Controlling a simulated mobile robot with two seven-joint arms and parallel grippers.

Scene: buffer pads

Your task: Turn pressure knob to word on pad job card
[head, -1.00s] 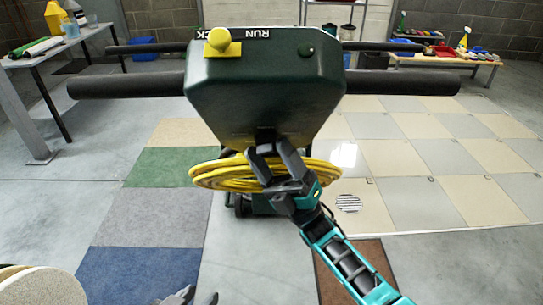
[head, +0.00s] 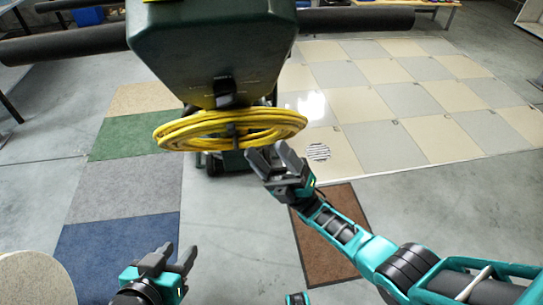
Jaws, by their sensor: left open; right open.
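The dark green floor machine (head: 212,50) stands upright at the top centre of the head view. My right gripper (head: 273,154) is open and empty, in front of the machine at the lower right of the yellow cord coil. My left gripper (head: 172,254) is open and empty at the lower left, to the right of the pad.
The yellow cord coil (head: 230,130) hangs from the machine's front hook. Carpet squares (head: 120,245), a brown mat (head: 330,235) and floor tiles (head: 400,105) lie flat. Grey floor between my grippers is clear.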

